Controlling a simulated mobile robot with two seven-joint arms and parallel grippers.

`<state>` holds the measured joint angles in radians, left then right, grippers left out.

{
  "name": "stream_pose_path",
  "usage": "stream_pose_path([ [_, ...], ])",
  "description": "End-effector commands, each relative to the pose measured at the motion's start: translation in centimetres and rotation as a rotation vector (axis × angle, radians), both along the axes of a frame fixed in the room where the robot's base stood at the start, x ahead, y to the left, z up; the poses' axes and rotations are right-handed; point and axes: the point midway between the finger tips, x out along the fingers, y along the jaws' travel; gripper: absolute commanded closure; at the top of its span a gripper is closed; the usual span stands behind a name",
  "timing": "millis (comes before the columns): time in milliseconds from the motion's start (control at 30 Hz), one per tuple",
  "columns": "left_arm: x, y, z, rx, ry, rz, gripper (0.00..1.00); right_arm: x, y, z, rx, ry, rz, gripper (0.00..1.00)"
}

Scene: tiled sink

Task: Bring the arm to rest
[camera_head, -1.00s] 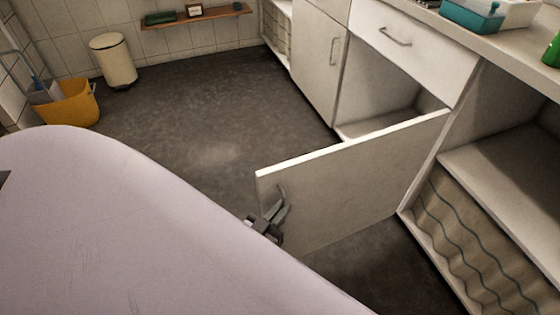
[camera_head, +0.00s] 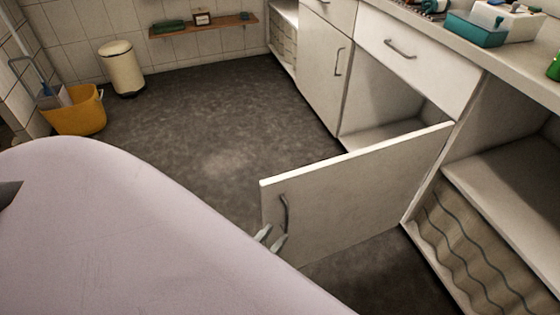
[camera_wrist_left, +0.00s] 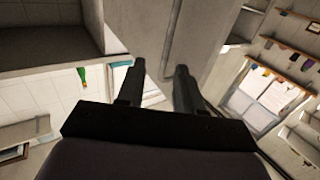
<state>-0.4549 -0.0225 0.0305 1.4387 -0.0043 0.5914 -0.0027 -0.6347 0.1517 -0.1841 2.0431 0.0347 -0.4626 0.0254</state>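My left gripper (camera_head: 271,238) is low in the head view, partly hidden behind my pale body. It is just below and left of the dark handle (camera_head: 284,213) of the open cabinet door (camera_head: 360,190), apart from it as far as I can tell. In the left wrist view its two dark fingers (camera_wrist_left: 158,75) stand apart with nothing held between them. The pale door panel (camera_wrist_left: 208,45) rises just beyond the fingertips. My right gripper is not in view.
The door stands wide open from the cabinet (camera_head: 390,105), out over the dark floor (camera_head: 220,125). Open shelves (camera_head: 510,190) are on the right. A yellow bucket (camera_head: 80,115) and a cream bin (camera_head: 122,70) stand at the back left. The middle floor is clear.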

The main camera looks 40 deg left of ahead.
Motion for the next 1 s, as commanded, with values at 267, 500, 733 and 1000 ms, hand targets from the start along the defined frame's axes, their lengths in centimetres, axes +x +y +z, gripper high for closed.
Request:
stream_pose_path([
  [267, -0.6, -0.1, 0.0, -0.001, -0.001, 0.0, 0.64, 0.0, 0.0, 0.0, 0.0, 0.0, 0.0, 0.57],
  [500, -0.6, -0.1, 0.0, -0.001, -0.001, 0.0, 0.64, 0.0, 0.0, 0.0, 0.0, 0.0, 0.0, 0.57],
  [733, -0.5, -0.2, 0.1, 0.0, 0.014, -0.007, 0.64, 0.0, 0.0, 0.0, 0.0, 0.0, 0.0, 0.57],
  [1000, -0.3, -2.3, 0.5, -0.002, 0.232, -0.098, 0.64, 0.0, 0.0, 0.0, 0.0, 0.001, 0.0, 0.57],
])
